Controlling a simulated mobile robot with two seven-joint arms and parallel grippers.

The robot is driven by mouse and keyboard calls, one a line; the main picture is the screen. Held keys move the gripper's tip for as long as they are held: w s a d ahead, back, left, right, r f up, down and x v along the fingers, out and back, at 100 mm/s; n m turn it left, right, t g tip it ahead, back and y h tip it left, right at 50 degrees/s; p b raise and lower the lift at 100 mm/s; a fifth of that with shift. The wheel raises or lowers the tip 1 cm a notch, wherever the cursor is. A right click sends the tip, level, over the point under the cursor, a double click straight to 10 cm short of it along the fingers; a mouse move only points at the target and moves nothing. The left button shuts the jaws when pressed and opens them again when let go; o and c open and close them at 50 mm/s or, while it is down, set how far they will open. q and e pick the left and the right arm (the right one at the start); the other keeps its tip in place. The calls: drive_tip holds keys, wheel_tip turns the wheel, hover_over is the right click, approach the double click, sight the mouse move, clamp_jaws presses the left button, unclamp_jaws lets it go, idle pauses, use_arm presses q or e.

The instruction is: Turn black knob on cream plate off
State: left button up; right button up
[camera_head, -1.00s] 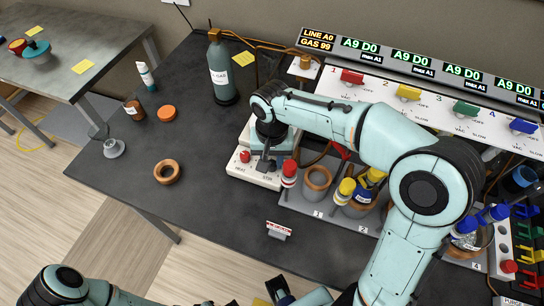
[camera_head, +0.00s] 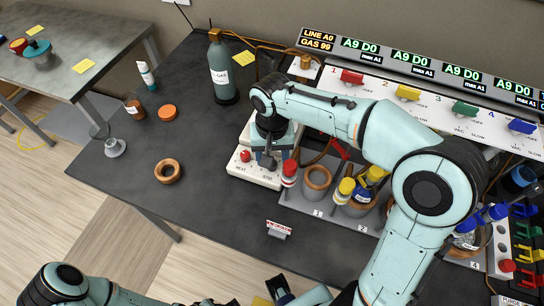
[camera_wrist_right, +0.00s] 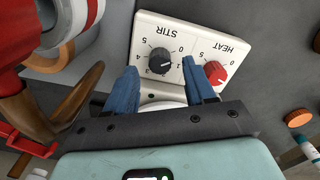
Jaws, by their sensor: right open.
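The cream plate (camera_wrist_right: 198,32) fills the top middle of the right wrist view, with STIR and HEAT printed upside down. Its black knob (camera_wrist_right: 159,60) is at STIR, and a pale mark on it seems to point toward the low numbers. A red knob (camera_wrist_right: 215,71) is at HEAT. My right gripper (camera_wrist_right: 159,68) is open, its blue fingers on either side of the black knob in the picture; I cannot tell whether they touch it. In the head view my right gripper (camera_head: 267,158) is over the plate (camera_head: 252,176) and largely hides the black knob.
A red-capped bottle (camera_head: 289,174) and a brown ring-shaped holder (camera_head: 317,179) stand close to the plate's right. A green gas bottle (camera_head: 221,70) stands behind it. A brown ring (camera_head: 167,171) lies to the left. The table front is mostly clear.

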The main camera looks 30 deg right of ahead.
use_arm(q)
drive_tip(key=shift+w+r+p, duration=0.3)
drive_tip(key=shift+r+p, duration=0.2)
drive_tip(key=shift+r, duration=0.1)
drive_tip(key=shift+w+r+p, duration=0.25)
drive_tip(key=shift+r+p, duration=0.25)
drive_tip(key=shift+r, duration=0.1)
use_arm(e)
wheel_tip(320, 180, up, 12)
drive_tip(key=shift+f, duration=0.2)
use_arm(q)
drive_tip(key=shift+s, duration=0.1)
